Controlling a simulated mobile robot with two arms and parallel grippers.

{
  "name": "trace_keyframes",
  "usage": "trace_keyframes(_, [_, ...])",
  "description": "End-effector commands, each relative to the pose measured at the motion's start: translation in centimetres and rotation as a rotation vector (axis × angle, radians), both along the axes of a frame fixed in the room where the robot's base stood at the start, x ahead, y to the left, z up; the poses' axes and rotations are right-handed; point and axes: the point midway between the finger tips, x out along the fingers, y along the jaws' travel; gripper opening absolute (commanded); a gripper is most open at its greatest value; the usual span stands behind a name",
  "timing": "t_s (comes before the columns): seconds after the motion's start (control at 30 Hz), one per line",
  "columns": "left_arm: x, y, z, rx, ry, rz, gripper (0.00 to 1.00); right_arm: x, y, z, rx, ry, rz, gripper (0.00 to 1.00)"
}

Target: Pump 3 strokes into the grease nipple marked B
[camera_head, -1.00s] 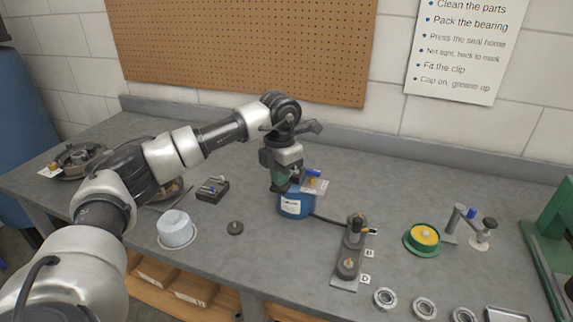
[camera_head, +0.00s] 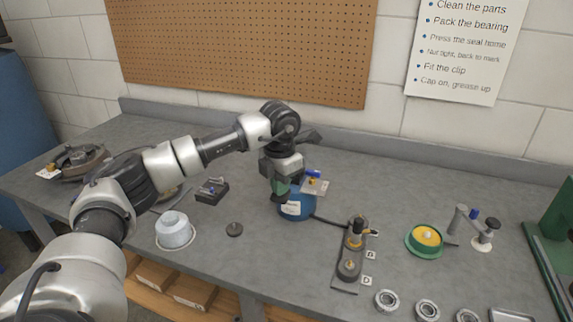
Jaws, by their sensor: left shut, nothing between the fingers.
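A blue grease pump (camera_head: 297,208) with a white label stands on the bench, with a blue-tipped handle (camera_head: 312,174) at its top right. A dark hose runs from it to a metal block (camera_head: 349,268) with two fittings. The hose end (camera_head: 357,234) sits upright over the fitting beside the tag marked B (camera_head: 371,254). A second brass fitting (camera_head: 350,264) is beside the tag marked D (camera_head: 366,281). My left gripper (camera_head: 281,196) is shut and points down over the pump's left side, hiding part of its top. Whether it touches the pump is unclear. My right gripper is out of view.
Right are a green dish with yellow contents (camera_head: 425,238), a small stand (camera_head: 458,222), several bearings (camera_head: 387,300) and a green press (camera_head: 552,240).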

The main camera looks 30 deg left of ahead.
Motion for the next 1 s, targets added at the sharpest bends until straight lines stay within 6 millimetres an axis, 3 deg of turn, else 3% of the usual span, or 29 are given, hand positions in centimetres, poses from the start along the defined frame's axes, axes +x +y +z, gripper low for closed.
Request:
trace_keyframes(0.13, [0.0,0.0,-1.1,0.001,0.003,0.0,0.0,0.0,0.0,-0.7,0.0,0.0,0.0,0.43])
trace_keyframes(0.37, [0.1,0.0,-0.6,0.001,0.002,0.0,0.0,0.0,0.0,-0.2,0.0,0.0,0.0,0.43])
trace_keyframes(1.0, [1.1,0.2,4.9,0.0,0.0,0.0,0.0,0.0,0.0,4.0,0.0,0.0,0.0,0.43])
